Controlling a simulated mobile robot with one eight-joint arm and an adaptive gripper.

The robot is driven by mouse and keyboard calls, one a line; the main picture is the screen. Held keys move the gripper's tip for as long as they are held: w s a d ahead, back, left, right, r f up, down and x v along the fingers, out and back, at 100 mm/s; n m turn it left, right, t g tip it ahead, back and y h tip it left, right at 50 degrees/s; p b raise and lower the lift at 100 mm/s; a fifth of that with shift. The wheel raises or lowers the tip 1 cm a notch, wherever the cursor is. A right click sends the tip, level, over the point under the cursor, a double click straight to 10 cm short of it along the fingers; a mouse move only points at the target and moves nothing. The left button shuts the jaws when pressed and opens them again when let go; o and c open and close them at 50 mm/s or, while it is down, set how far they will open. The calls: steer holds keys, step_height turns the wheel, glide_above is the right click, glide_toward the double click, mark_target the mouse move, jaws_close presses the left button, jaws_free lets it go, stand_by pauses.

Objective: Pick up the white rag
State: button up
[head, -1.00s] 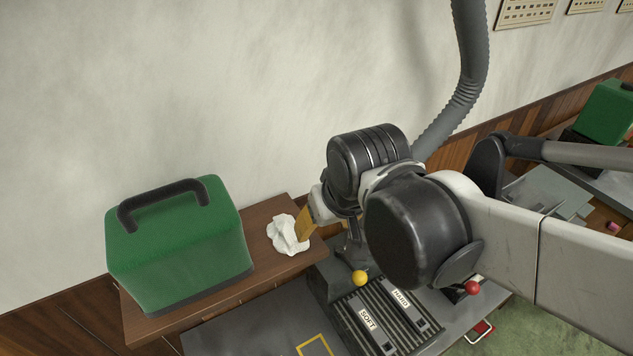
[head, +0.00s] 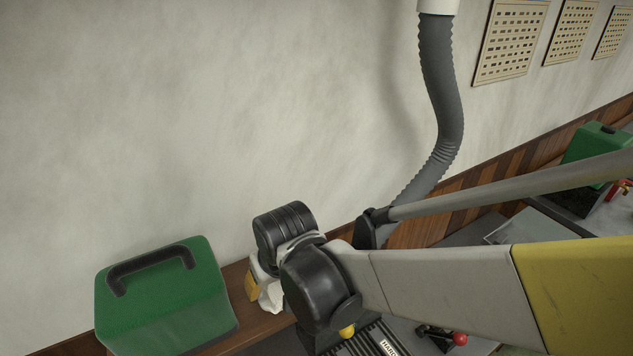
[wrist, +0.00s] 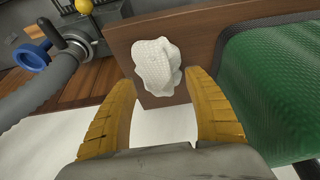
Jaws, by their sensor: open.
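The white rag (wrist: 157,66) lies crumpled on a brown wooden shelf (wrist: 205,48). In the wrist view it is just beyond and between the fingertips of my gripper (wrist: 160,78), whose two yellow fingers are spread apart with nothing held. In the head view the rag (head: 270,295) is partly hidden behind my wrist, and my gripper (head: 252,286) is beside it. I cannot tell from these views how high the fingers are above the shelf.
A green case (head: 160,305) with a black handle stands on the shelf to the left. It is close to the right finger in the wrist view (wrist: 275,95). A machine with a yellow knob (head: 346,331) is to the right. A grey hose (head: 440,100) hangs along the wall.

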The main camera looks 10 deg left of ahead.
steer(key=shift+x, duration=1.25)
steer(key=shift+r, duration=0.1)
steer(key=c, duration=1.3)
steer(key=shift+r, duration=0.15)
